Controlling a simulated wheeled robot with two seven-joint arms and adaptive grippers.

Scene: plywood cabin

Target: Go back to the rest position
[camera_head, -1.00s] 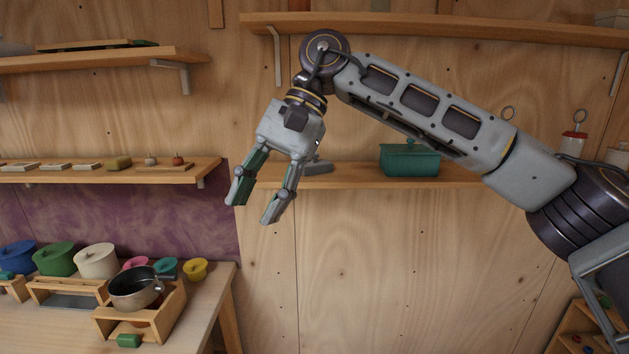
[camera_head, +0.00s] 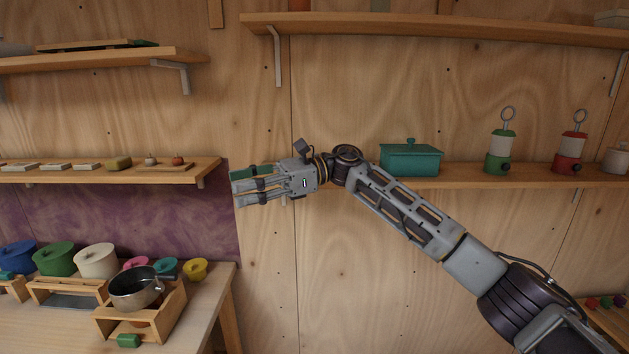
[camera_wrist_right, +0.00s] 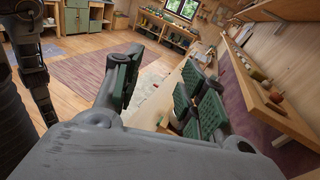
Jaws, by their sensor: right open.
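My right gripper (camera_head: 238,187) is open and empty in the head view, pointing left, in front of the bare wall between the left and right shelves. My right arm reaches up to it from the lower right. In the right wrist view the open fingers (camera_wrist_right: 160,95) show apart with nothing between them. My left gripper is not in the head view.
A teal lidded box (camera_head: 410,160) and two lanterns, green (camera_head: 499,150) and red (camera_head: 571,152), stand on the right shelf (camera_head: 470,180). A table (camera_head: 205,310) at lower left bears a dark pot (camera_head: 135,290) on a wooden stand. A shelf (camera_head: 90,176) holds small items.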

